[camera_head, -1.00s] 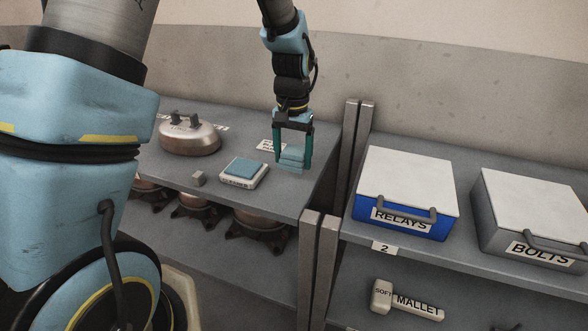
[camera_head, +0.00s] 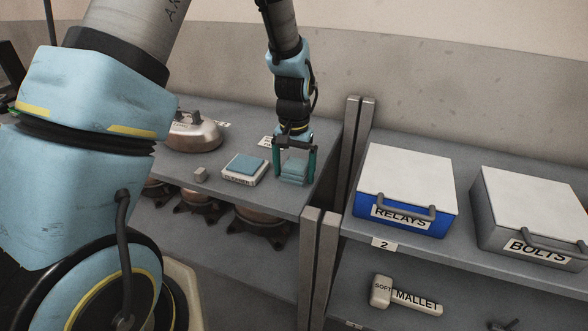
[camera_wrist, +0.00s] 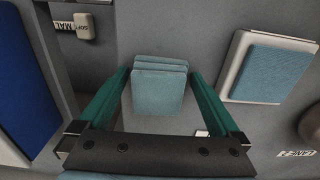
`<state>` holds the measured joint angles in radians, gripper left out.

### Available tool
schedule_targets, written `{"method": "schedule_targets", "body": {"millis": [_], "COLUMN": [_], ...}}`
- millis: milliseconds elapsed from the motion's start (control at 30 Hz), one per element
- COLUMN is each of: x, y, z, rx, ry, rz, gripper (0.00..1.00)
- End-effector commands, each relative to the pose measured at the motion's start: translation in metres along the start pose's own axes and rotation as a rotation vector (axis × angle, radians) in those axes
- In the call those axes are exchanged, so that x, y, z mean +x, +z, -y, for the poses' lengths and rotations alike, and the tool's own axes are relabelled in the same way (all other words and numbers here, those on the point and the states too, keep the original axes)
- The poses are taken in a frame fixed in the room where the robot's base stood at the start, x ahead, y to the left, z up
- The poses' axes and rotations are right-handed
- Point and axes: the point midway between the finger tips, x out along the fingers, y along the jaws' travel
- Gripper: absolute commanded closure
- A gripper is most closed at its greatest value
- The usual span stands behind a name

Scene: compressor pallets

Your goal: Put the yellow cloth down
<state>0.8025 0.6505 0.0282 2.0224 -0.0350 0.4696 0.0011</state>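No yellow cloth shows in any view. A folded, layered light-blue cloth (camera_head: 293,171) sits between the fingers of my gripper (camera_head: 295,169), low over the back shelf near its right end. In the wrist view the cloth (camera_wrist: 157,92) lies between the tips of the two green fingers (camera_wrist: 159,76), close to both.
A white tray with a blue pad (camera_head: 246,169) lies left of the cloth, near a small block (camera_head: 200,174). A copper-coloured dome (camera_head: 193,131) stands farther left. Posts (camera_head: 347,150) separate this shelf from the relays box (camera_head: 405,190) and bolts box (camera_head: 530,215). A mallet (camera_head: 405,297) lies below.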

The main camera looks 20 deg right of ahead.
Motion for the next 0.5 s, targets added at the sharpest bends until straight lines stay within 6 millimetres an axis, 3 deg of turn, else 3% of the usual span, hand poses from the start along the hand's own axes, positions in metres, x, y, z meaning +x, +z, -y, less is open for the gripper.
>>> {"method": "schedule_targets", "body": {"millis": [333, 500], "x": [-0.008, -0.035], "y": [-0.001, -0.001], "z": [0.0, 0.0], "rx": [0.0, 0.0], "ry": [0.0, 0.0], "rz": [-0.002, -0.006], "gripper": [0.0, 0.0]}}
